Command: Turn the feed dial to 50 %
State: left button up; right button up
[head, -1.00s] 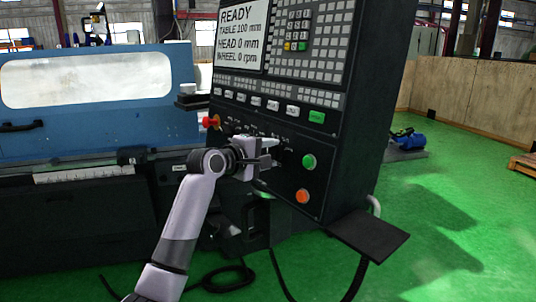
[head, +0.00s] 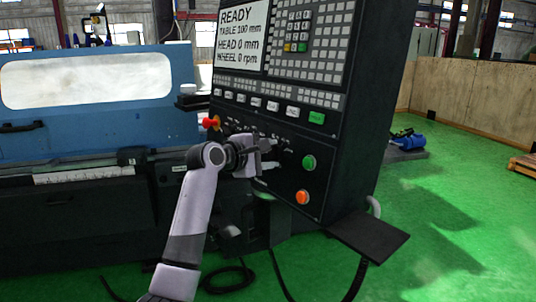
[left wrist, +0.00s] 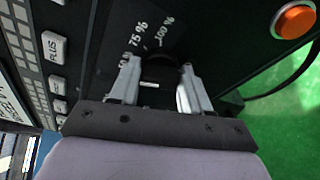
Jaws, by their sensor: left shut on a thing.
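The feed dial (left wrist: 160,72) is a dark knob with a white pointer line, seen in the left wrist view. The printed marks 75 % and 100 % show beside it; other marks are hidden or out of view. My left gripper (left wrist: 158,88) is shut on the dial, one finger on each side. In the head view my left gripper (head: 268,156) is at the lower part of the dark control panel (head: 330,130) and covers the dial. I cannot tell the exact setting. My right gripper is not in view.
A green button (head: 309,163) and an orange button (head: 303,197) sit right of the gripper. A red knob (head: 211,123) is at its upper left. A row of white keys runs above. The screen (head: 240,37) reads READY. A dark shelf (head: 369,237) juts out below.

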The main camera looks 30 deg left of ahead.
pick_arm(q)
jog(key=o, duration=1)
jog(key=shift+s, duration=0.1)
jog(key=shift+b+v, duration=0.55)
jog(key=shift+v, duration=2.95)
jog(key=s+d+f+m+g, duration=0.1)
jog(key=s+d+f+m, duration=0.2)
jog(key=f, duration=0.6)
jog(key=s+d+f+m+g+y, duration=0.15)
jog(key=f+m, duration=0.25)
jog(key=f, duration=0.5)
jog(key=s+d+f+m, duration=0.2)
jog(key=d+f+m, duration=0.15)
jog(key=f, duration=0.55)
jog(key=s+d+f+m, duration=0.3)
jog(key=s+f+m, duration=0.1)
jog(key=s, duration=0.3)
jog(key=s+d+f+m+g+h, duration=0.1)
jog(key=s+d+f+m, duration=0.3)
jog(key=s+f, duration=0.2)
jog(key=s+d+f+m+g+h, duration=0.1)
jog(key=s+d+f+m, duration=0.3)
jog(key=s, duration=0.3)
jog(key=shift+s+d+f, duration=0.25)
jog(key=shift+s+f, duration=0.05)
jog(key=shift+f, duration=0.35)
